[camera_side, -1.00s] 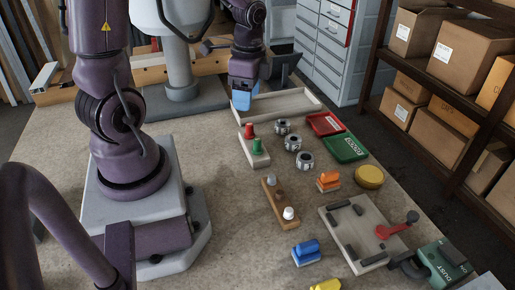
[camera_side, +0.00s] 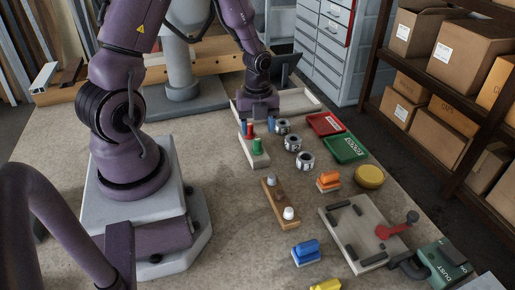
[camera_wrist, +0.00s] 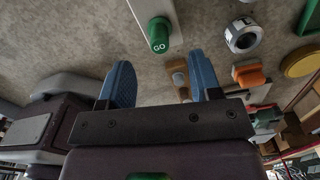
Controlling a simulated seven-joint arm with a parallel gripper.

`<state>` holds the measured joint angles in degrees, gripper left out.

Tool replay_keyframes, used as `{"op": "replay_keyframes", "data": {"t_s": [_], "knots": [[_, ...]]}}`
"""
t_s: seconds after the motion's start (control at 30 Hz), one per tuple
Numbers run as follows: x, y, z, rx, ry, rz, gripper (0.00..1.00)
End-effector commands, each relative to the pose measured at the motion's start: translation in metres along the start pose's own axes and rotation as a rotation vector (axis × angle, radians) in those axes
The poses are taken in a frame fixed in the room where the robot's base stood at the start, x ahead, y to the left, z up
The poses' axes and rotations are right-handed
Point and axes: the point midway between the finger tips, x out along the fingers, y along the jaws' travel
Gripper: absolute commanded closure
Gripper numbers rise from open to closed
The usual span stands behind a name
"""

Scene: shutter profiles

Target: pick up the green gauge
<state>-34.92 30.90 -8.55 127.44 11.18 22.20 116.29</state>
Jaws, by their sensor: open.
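The green gauge (camera_side: 257,146) is a short green cylinder standing upright at the near end of a pale block (camera_side: 257,161). In the wrist view the green gauge (camera_wrist: 159,35) shows "GO" in white on its top, above and between the finger tips in the picture. A red gauge (camera_side: 250,131) stands on the same block, farther back. My gripper (camera_side: 258,124) has two blue fingers and points down near the block's far end. It is open, with nothing visible between its fingers (camera_wrist: 162,75); they look apart from the green gauge.
Metal rings (camera_side: 293,143) stand just right of the block. Red (camera_side: 325,124) and green (camera_side: 346,149) trays lie farther right. A wooden block with pegs (camera_side: 279,204) and an orange piece (camera_side: 328,181) are nearer the camera.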

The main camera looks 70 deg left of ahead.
Motion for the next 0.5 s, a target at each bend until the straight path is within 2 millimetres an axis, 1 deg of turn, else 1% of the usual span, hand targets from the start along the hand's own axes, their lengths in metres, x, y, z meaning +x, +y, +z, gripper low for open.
{"op": "replay_keyframes", "data": {"t_s": [0.03,0.17,0.23,0.4,0.5], "knots": [[0.005,0.0,0.0,0.001,0.001,0.001,0.42],[0.012,0.0,0.0,0.0,0.0,0.002,0.42],[0.02,0.0,0.0,0.0,0.001,0.002,0.42],[0.045,0.001,0.0,0.001,0.001,0.003,0.42],[0.056,0.001,0.0,0.0,0.001,0.002,0.42]]}}
